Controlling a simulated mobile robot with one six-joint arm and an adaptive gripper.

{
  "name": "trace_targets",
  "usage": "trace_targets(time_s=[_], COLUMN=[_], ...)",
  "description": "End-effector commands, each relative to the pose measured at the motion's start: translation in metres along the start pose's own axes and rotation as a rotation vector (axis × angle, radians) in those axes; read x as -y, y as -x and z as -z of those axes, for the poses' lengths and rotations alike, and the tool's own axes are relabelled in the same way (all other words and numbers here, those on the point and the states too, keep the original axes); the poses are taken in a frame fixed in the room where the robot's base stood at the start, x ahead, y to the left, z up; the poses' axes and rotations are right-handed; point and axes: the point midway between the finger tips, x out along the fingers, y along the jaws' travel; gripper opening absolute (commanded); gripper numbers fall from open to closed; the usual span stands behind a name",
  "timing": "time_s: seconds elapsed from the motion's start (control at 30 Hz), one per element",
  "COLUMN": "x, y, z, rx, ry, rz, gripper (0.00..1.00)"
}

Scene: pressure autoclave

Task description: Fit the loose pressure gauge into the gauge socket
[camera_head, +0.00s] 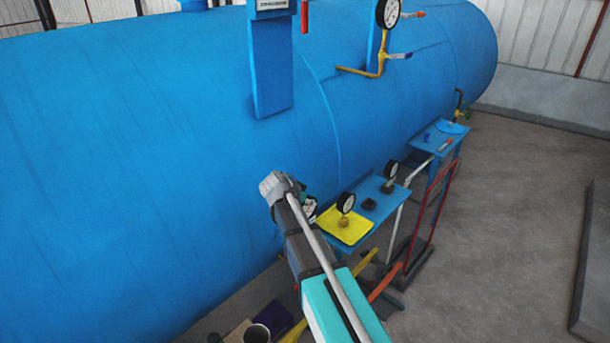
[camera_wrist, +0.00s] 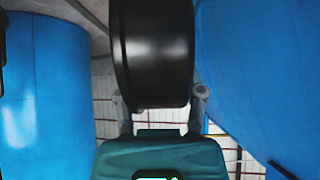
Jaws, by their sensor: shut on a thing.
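In the wrist view my gripper (camera_wrist: 158,100) is shut on a large black round body, the pressure gauge (camera_wrist: 153,50), seen from its side between the fingers. In the head view a white dial (camera_head: 309,207) shows just right of my wrist, partly hidden by the arm; it appears to be this held gauge. The gripper fingers are hidden there. A second gauge (camera_head: 346,202) stands upright on a brass base on a yellow mat (camera_head: 336,228). A third gauge (camera_head: 391,169) stands on a dark base behind it. I cannot tell which fitting is the gauge socket.
A small black fitting (camera_head: 369,204) sits on the blue shelf (camera_head: 385,212). The big blue vessel (camera_head: 160,150) fills the left, with a gauge (camera_head: 388,13) on a yellow pipe above. A red frame (camera_head: 436,215) stands right of the shelf.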

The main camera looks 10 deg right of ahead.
Motion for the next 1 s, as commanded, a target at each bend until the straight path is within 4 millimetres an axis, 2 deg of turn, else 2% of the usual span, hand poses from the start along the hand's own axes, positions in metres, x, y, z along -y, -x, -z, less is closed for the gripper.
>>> trace_targets(time_s=[0.03, 0.1, 0.3, 1.0], x=[0.011, 0.018, 0.030, 0.032], y=[0.004, 0.005, 0.005, 0.002], z=[0.016, 0.025, 0.039, 0.036], rx=[-0.001, -0.001, -0.002, 0.001], ry=[-0.001, -0.003, -0.005, -0.001], rz=[-0.002, -0.003, -0.005, -0.005], gripper=[0.00, 0.00, 0.00, 0.00])
